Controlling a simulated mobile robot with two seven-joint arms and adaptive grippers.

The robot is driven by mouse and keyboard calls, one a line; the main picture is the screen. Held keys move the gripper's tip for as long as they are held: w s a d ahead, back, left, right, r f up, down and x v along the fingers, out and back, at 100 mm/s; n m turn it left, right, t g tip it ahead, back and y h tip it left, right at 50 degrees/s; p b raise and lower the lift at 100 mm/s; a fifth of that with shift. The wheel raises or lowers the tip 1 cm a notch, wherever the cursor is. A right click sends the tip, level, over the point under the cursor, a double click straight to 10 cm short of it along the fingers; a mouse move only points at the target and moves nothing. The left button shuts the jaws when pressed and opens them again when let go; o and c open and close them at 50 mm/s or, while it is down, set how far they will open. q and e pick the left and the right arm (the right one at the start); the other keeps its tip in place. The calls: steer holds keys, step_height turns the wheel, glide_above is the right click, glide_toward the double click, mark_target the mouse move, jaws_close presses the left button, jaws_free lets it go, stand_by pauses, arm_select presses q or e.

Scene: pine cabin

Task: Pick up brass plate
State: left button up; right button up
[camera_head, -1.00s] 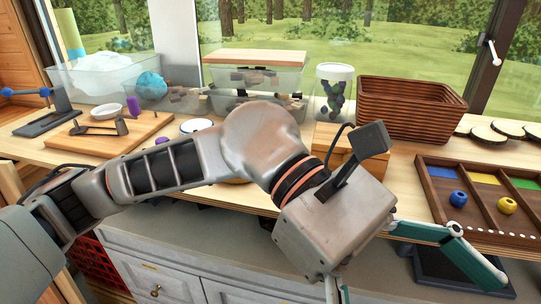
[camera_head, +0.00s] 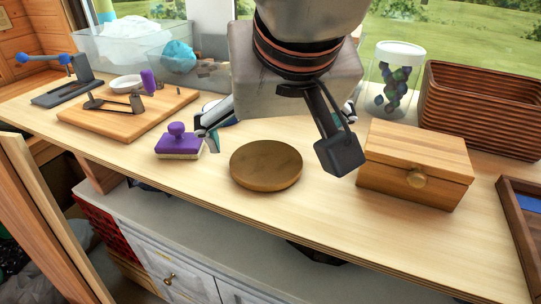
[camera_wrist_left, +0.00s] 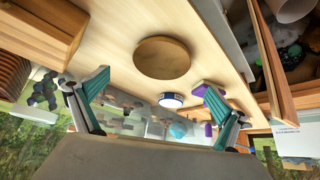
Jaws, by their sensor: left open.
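The brass plate (camera_head: 266,165) is a flat, round, brownish-gold disc lying on the pale wooden counter. It also shows whole in the left wrist view (camera_wrist_left: 162,58), in the upper middle. My left gripper (camera_head: 277,122) is above the counter, on the far side of the plate, with its fingers spread wide. One finger shows near the purple brush; the other is mostly hidden behind the wrist. In the left wrist view the open fingers (camera_wrist_left: 152,83) have nothing between them, and the plate lies beyond their tips. My right gripper is in neither view.
A purple-handled brush (camera_head: 178,145) lies left of the plate, and a wooden box with a knob (camera_head: 415,165) stands right. A small blue-and-white round thing (camera_wrist_left: 171,101) is behind the plate. A cutting board (camera_head: 127,115) is further left. The counter in front is clear.

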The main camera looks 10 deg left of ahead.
mark_target(266, 161)
arm_select(q)
steer(key=shift+w+a+f, duration=0.2)
steer(key=shift+w+f, duration=0.1)
steer(key=x, duration=0.2)
steer(key=b+x, duration=0.1)
steer(key=shift+f, duration=0.5)
steer(key=shift+b+x, duration=0.55)
steer(key=shift+x, duration=0.6)
steer(key=shift+w+a+f, duration=0.15)
steer(key=shift+f, duration=0.1)
steer(key=c, duration=1.4)
steer(key=shift+c, duration=0.2)
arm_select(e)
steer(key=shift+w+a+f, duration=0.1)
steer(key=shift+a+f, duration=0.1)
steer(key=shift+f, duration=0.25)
